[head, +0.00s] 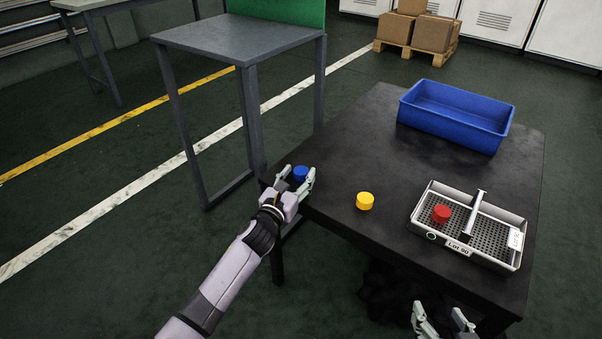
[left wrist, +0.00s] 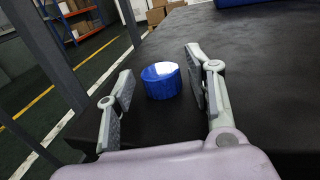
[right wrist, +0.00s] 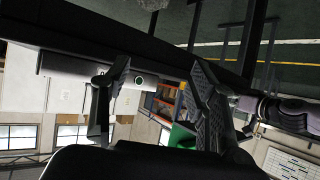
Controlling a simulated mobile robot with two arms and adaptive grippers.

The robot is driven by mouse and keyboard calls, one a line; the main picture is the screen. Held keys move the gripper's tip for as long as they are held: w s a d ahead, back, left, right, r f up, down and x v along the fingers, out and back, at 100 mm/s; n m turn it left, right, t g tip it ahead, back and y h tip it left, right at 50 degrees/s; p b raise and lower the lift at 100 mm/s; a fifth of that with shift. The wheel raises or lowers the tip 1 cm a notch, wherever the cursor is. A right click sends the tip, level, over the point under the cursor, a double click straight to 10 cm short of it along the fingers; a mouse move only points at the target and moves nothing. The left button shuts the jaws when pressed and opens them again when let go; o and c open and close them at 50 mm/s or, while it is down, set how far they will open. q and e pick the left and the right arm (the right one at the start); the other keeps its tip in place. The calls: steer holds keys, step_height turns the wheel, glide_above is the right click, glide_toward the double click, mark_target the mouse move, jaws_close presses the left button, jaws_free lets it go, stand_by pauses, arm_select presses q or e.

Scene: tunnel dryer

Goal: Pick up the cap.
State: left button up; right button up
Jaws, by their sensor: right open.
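Three caps show in the head view. A blue cap (head: 300,173) stands at the left corner of the dark table (head: 335,140). A yellow cap (head: 364,201) stands near the table's front edge. A red cap (head: 441,213) is in the metal tray (head: 478,256). My left gripper (head: 298,182) is at the blue cap. In the left wrist view, the blue cap (left wrist: 161,81) sits between the open fingers (left wrist: 158,88), with a gap on each side. My right gripper (head: 443,318) is open and empty, low at the front edge of the table in the head view.
A blue bin (head: 455,117) stands at the back of the table. The tray has a handle bar and a "Lot 00" label. A grey table (head: 240,40) stands beyond the left side. Cardboard boxes (head: 432,33) sit on a pallet behind. The table's middle is clear.

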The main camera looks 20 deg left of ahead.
arm_select(q)
steer(key=c, duration=0.6)
steer(key=shift+r, duration=0.2)
